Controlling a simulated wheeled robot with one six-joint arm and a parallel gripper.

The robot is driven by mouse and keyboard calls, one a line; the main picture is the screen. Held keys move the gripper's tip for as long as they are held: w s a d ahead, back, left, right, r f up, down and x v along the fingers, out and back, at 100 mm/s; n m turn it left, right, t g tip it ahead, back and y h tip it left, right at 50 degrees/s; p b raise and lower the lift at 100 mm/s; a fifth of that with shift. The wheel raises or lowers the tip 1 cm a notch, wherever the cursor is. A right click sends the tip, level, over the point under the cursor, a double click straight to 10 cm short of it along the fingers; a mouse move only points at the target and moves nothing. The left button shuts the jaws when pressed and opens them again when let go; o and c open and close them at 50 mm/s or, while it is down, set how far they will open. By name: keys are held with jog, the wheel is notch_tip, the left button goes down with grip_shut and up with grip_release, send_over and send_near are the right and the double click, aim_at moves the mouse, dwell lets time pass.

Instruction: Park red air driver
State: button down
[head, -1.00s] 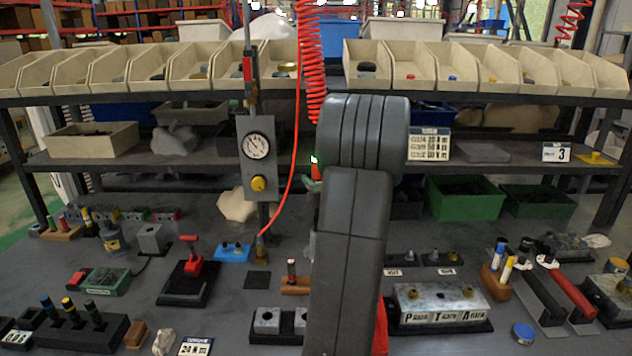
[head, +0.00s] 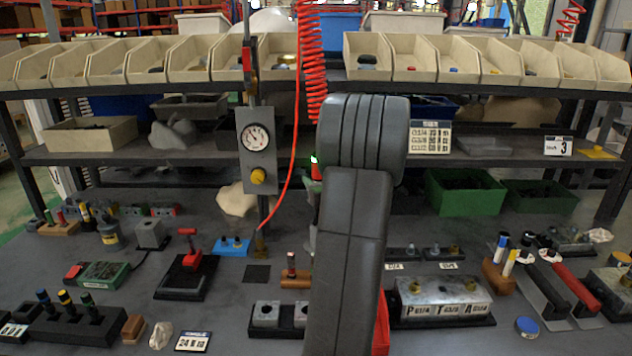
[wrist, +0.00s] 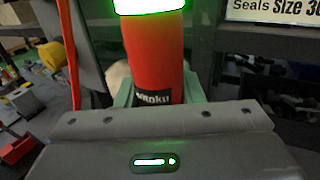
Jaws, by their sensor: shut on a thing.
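The red air driver (wrist: 155,50) stands upright in my gripper (wrist: 158,98) in the wrist view. It has a dark label band and a green-lit ring at its top. My gripper is shut around its lower body. In the head view only a small red piece of the driver (head: 316,173) shows beside my arm, with a green light above it. My arm hides the rest of the driver and most of the gripper. The driver is above the bench, in front of the shelf. Its lower tip is hidden.
A gauge panel (head: 257,150) on a post stands left of my arm, with a red hose (head: 290,180) beside it. A black stand with a red handle (head: 188,245), a dark square pad (head: 257,273) and a valve block (head: 442,296) are on the bench.

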jog(key=shift+f+b, duration=3.2)
jog(key=shift+f, duration=0.1)
jog(key=c, duration=0.9)
grip_release()
jog(key=shift+f, duration=0.15)
jog(key=v, duration=1.4)
jog(key=shift+w+a, duration=0.15)
